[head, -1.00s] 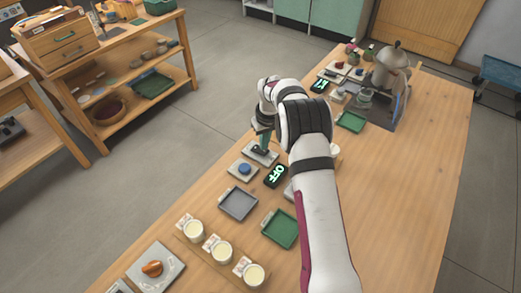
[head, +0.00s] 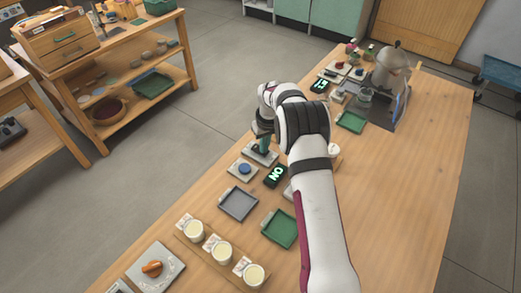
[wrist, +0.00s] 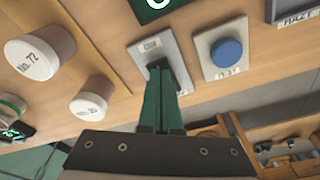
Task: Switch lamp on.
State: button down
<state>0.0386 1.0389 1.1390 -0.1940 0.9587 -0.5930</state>
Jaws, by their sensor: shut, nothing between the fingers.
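The switch plate (head: 252,156) is a small light-grey plate on the wooden bench, partly hidden by my gripper in the head view. In the wrist view the plate (wrist: 146,46) has a dark lever (wrist: 156,66) at my fingertips. My gripper (head: 263,147) points down at it, with its green fingers (wrist: 160,90) together and nothing between them. The fingertips are at or very near the lever; contact is hard to tell. The dark display (head: 276,176) beside the plate shows green letters reading ON. I cannot pick out a lamp itself.
A blue button (head: 245,168) on its own plate sits close beside the switch. A grey tray (head: 238,204), a green tray (head: 280,229) and several white cups (head: 222,250) stand nearer. The metal distiller (head: 391,68) stands at the far end. The bench's right side is clear.

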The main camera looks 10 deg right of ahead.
jog(key=shift+r, duration=3.45)
